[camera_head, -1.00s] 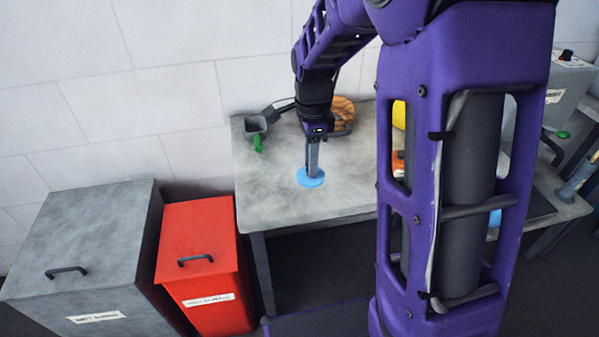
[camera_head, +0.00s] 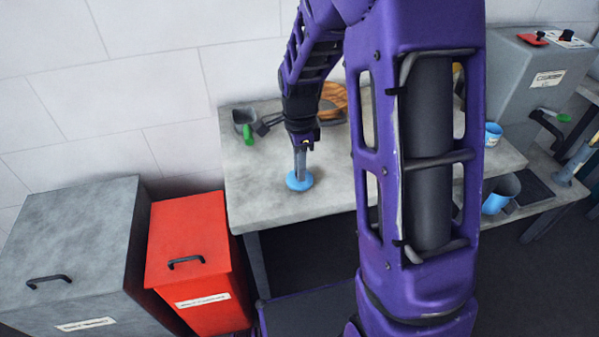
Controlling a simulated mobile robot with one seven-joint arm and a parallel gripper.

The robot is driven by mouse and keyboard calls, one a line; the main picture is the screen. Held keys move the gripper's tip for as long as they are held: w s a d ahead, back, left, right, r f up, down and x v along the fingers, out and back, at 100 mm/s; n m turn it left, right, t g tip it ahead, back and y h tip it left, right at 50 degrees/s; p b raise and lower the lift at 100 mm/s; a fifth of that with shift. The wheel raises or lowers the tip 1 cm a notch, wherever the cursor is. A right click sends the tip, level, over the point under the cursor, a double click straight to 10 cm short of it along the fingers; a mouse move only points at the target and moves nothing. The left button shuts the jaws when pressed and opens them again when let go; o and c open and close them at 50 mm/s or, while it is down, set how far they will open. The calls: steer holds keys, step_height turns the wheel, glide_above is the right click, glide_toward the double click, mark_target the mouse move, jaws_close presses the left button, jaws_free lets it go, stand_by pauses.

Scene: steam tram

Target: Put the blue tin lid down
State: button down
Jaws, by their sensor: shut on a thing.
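The blue tin lid (camera_head: 298,184) is a small round disc over the left part of the grey worktop (camera_head: 262,205), near its front edge. My gripper (camera_head: 300,174) points straight down and is shut on the lid. The lid looks flat and level. I cannot tell whether it touches the worktop or hangs just above it.
A red bin (camera_head: 187,240) and a grey bin (camera_head: 75,235) stand left. Blue cups (camera_head: 500,195) are at right. Bare worktop surrounds the lid.

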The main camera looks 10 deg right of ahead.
steer(key=shift+f, duration=0.8)
steer(key=shift+f, duration=0.15)
steer(key=c, duration=0.7)
jaws_free()
steer(key=shift+c, duration=0.2)
step_height(320, 180, up, 12)
steer(key=p, duration=0.2)
steer(key=shift+r, duration=0.2)
steer(key=shift+w, duration=0.1)
